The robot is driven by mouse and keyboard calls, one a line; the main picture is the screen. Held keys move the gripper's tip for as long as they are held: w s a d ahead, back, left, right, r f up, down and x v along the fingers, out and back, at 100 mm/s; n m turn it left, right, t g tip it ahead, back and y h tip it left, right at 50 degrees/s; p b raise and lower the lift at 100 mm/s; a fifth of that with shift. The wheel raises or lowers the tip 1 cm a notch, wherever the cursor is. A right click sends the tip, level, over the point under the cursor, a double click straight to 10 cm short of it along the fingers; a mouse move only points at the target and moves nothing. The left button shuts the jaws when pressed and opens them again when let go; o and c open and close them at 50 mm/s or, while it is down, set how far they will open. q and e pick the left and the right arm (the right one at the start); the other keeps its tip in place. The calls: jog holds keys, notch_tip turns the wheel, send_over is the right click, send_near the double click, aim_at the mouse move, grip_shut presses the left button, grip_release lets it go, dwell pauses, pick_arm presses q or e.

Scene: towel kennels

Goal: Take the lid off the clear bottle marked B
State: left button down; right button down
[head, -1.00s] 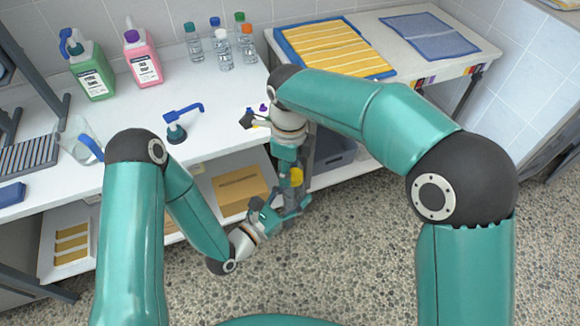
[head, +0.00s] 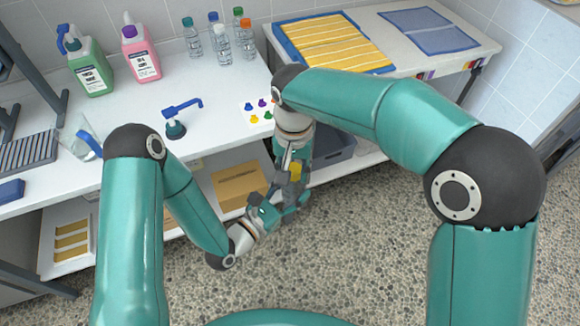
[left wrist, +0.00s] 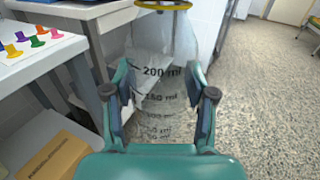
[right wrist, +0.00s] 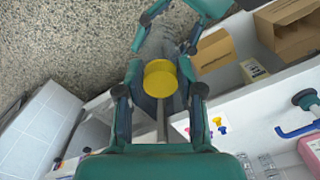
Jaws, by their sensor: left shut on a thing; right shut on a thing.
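The clear bottle (left wrist: 158,85) with black ml marks stands between my left gripper's fingers (left wrist: 158,112) in the left wrist view, and they are shut on it. I see no letter B on the side shown. The yellow lid (right wrist: 160,78) sits between my right gripper's fingertips (right wrist: 160,88) in the right wrist view, held from above. It also shows in the head view (head: 296,170), and its edge is at the top of the left wrist view (left wrist: 163,5). A grey rod runs below it there. I cannot tell whether the lid is seated or raised. Both grippers are in front of the counter, above the floor.
The white counter (head: 225,110) carries a blue-handled tool (head: 175,128), a card with colored pegs (head: 258,112), green (head: 92,65) and pink (head: 143,52) jugs and several small bottles (head: 222,45). A cardboard box (head: 238,186) is on the shelf below. Floor in front is clear.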

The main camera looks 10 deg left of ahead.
pick_arm(q)
jog(key=shift+s+d, duration=0.15)
pick_arm(e)
jog(key=n, duration=0.4)
jog(key=shift+w+d+r, duration=0.1)
jog(key=shift+w+d, duration=0.1)
jog(key=n, duration=0.4)
jog(key=shift+d+n, duration=0.2)
jog(key=shift+n, duration=0.2)
jog(key=n, duration=0.4)
jog(key=shift+w+d, duration=0.1)
jog(key=shift+w, duration=0.1)
jog(key=n, duration=0.4)
jog(key=shift+w, duration=0.15)
jog(key=n, duration=0.4)
jog(key=shift+w+n, duration=0.2)
jog(key=shift+n, duration=0.2)
jog(key=n, duration=0.4)
jog(key=shift+w, duration=0.2)
jog(key=n, duration=0.4)
jog(key=shift+w, duration=0.15)
jog(key=n, duration=0.3)
jog(key=shift+w+a+n, duration=0.1)
jog(key=shift+a+n, duration=0.1)
jog(key=shift+n, duration=0.1)
jog(key=shift+a, duration=0.1)
